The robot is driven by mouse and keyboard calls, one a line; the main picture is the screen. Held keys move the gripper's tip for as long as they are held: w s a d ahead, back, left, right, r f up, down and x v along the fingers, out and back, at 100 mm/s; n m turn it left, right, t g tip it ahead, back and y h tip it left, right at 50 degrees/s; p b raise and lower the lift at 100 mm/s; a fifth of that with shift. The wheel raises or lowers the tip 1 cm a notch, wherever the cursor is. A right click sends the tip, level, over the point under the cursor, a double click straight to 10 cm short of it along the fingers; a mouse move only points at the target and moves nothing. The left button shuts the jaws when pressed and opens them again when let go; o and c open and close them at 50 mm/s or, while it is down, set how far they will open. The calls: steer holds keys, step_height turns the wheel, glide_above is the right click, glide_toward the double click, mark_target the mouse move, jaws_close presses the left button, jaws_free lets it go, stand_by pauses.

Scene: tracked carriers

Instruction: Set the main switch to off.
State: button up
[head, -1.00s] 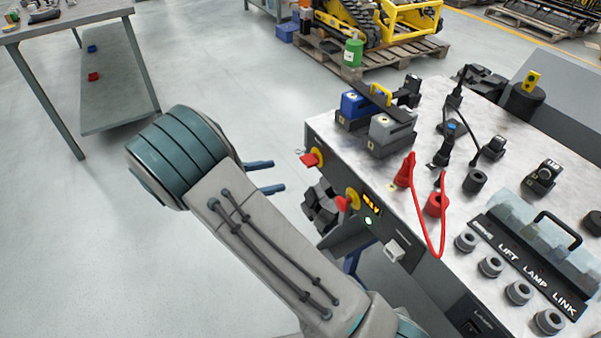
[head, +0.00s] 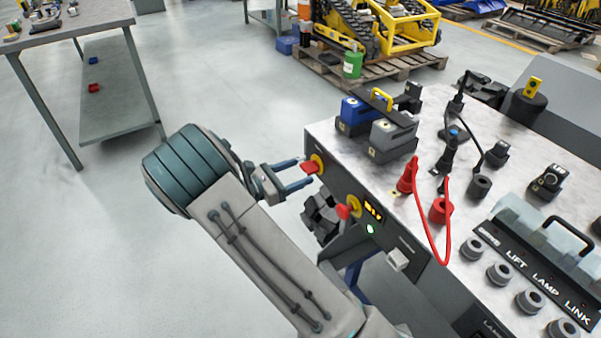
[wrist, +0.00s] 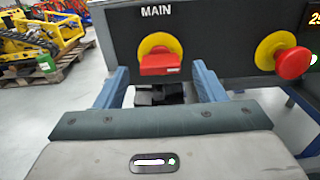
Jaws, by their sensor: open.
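The main switch (wrist: 160,63) is a red handle on a round yellow plate, on the dark front panel under the word MAIN. In the wrist view the handle lies level, side to side. In the head view the main switch (head: 311,166) is at the panel's left end. My gripper (head: 306,173) is open, with its two blue fingers reaching toward the panel. In the wrist view my gripper (wrist: 160,82) has one finger on each side of the red handle, slightly below it. I cannot tell whether either finger touches it.
A red mushroom button (wrist: 292,63) on a yellow plate sits right of the switch. A lit display (head: 373,211) and a white connector (head: 397,259) are farther along the panel. Blue and grey blocks (head: 388,140) stand on the bench top (head: 412,178). Open floor lies left.

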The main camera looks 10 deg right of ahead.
steer(key=shift+x, duration=0.9)
steer(key=c, duration=1)
